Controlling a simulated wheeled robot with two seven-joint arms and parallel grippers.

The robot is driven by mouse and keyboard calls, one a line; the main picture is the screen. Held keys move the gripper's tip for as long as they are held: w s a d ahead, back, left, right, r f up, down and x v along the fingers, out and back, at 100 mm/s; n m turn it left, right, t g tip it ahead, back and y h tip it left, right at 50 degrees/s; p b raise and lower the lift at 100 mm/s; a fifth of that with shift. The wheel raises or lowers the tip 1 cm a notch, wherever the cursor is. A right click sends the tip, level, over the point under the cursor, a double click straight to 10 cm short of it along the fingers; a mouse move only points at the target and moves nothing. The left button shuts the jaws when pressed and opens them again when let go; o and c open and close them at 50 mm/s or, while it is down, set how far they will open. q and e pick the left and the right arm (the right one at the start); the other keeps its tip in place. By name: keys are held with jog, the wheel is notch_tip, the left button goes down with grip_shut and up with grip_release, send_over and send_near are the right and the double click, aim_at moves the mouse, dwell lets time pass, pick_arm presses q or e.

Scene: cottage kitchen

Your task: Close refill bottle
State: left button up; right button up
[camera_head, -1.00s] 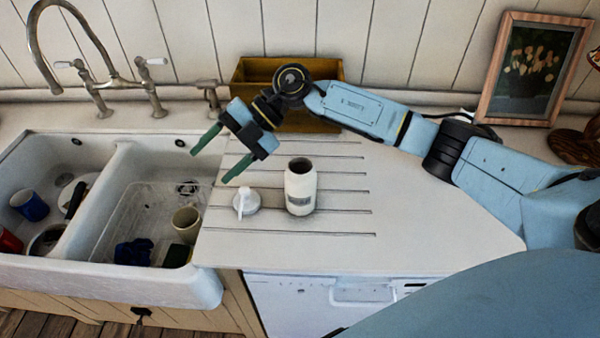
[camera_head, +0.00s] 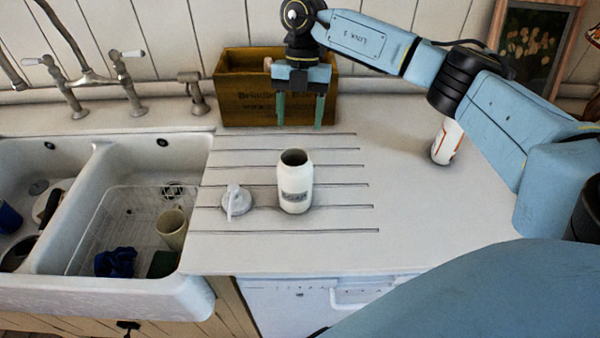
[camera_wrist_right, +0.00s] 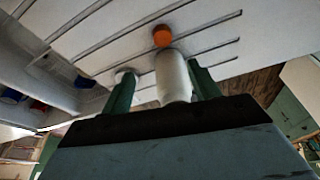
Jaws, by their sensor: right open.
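The white refill bottle (camera_head: 295,182) stands upright on the grooved drainboard, its dark round mouth uncovered and a grey label on its front. It also shows in the right wrist view (camera_wrist_right: 173,78), between the fingers in the picture. A white lid with a raised spout (camera_head: 236,202) lies on the counter just left of the bottle, apart from it. In the wrist view the pale lid (camera_wrist_right: 125,74) is partly hidden by a finger. My right gripper (camera_head: 300,124) is open and empty, fingers pointing down, behind the bottle in front of the wooden box. My left gripper is out of view.
A wooden box (camera_head: 245,102) stands against the wall behind my right gripper. A white and orange container (camera_head: 446,142) is partly hidden by my right arm. An unidentified orange round thing (camera_wrist_right: 162,36) shows by the bottle. The sink (camera_head: 50,262) holds cups. The counter's right front is clear.

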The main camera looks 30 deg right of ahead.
jog(key=x, duration=0.7)
jog(key=shift+s+f, duration=0.1)
jog(key=shift+f, duration=0.25)
jog(key=x, duration=0.5)
jog(key=shift+d+f, duration=0.2)
jog(key=shift+d, duration=0.15)
jog(key=c, duration=1)
